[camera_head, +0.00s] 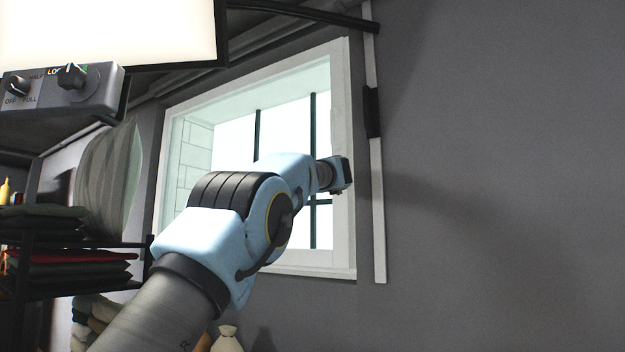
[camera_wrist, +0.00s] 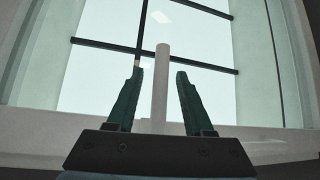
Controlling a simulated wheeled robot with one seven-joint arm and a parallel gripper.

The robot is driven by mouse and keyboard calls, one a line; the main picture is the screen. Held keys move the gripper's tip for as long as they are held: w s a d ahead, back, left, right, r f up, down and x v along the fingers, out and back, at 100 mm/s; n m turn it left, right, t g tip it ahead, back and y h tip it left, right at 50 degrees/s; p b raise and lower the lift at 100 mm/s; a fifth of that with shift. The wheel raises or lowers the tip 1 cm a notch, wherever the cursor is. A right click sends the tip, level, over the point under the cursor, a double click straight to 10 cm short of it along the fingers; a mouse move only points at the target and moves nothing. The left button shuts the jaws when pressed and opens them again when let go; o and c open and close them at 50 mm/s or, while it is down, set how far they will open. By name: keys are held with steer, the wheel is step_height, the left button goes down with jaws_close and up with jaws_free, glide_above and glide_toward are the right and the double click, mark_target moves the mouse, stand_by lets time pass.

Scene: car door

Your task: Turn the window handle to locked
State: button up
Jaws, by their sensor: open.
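The window handle (camera_wrist: 161,100) is a plain white bar in the wrist view. It stands upright in that picture, in front of the window panes, with its lower end near the white frame. My gripper (camera_wrist: 159,72) is open, with one dark finger on each side of the handle. Gaps show on both sides, so the fingers do not appear to touch it. In the head view my arm reaches across the window (camera_head: 285,125) to its right side. The handle cannot be made out there, and my fingers are not clear.
A white vertical bar with a black section (camera_head: 372,112) runs along the wall right of the window. A grey panel with knobs (camera_head: 72,78) hangs at upper left. Shelves with folded cloth (camera_head: 70,265) stand at left. The grey wall at right is bare.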

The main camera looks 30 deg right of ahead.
steer(key=shift+c, duration=0.2)
jaws_close()
stand_by(1.1)
